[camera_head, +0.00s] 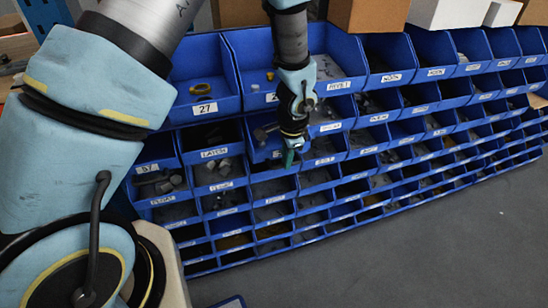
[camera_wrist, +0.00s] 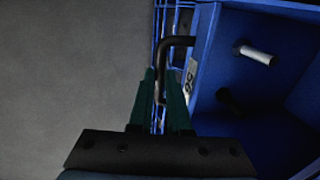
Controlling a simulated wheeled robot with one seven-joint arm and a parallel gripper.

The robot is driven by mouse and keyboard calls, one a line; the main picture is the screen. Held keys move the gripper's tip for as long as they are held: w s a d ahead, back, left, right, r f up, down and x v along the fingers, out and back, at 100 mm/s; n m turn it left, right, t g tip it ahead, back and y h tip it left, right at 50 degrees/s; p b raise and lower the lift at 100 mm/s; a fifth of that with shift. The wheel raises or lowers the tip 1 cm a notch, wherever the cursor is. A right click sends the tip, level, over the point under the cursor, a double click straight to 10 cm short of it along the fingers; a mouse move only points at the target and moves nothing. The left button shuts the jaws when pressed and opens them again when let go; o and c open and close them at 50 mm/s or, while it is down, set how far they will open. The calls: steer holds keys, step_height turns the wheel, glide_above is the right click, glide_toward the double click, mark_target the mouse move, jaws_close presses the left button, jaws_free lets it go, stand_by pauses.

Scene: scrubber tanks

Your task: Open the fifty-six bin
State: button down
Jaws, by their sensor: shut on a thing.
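The bin labelled 56 (camera_wrist: 218,62) is blue and fills the right of the wrist view, its label (camera_wrist: 190,78) on the front wall. A dark bent handle (camera_wrist: 178,41) juts out from its front. My gripper (camera_wrist: 160,98) has its green fingers shut on the handle's free end. Inside the bin lie a bolt with a pale shank (camera_wrist: 255,54) and a darker piece (camera_wrist: 230,100). In the head view my gripper (camera_head: 289,157) is at the rack's front, beside a blue bin (camera_head: 258,153) that seems to stick out; its number is hidden.
A wide rack of blue bins (camera_head: 400,130) in several rows spreads to the right, many holding small parts. A large bin labelled 27 (camera_head: 205,107) is upper left. Boxes (camera_head: 447,13) stand on top. The grey floor (camera_head: 420,245) in front is clear.

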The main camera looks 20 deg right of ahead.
steer(key=s+b, duration=0.3)
steer(key=s, duration=0.5)
steer(key=shift+a, duration=0.45)
steer(key=c, duration=0.9)
jaws_free()
steer(key=shift+o, duration=0.2)
step_height(320, 180, up, 11)
steer(key=s, duration=0.1)
steer(key=shift+s+a+f+b, duration=0.15)
steer(key=shift+s+b, duration=0.2)
steer(key=shift+s, duration=0.05)
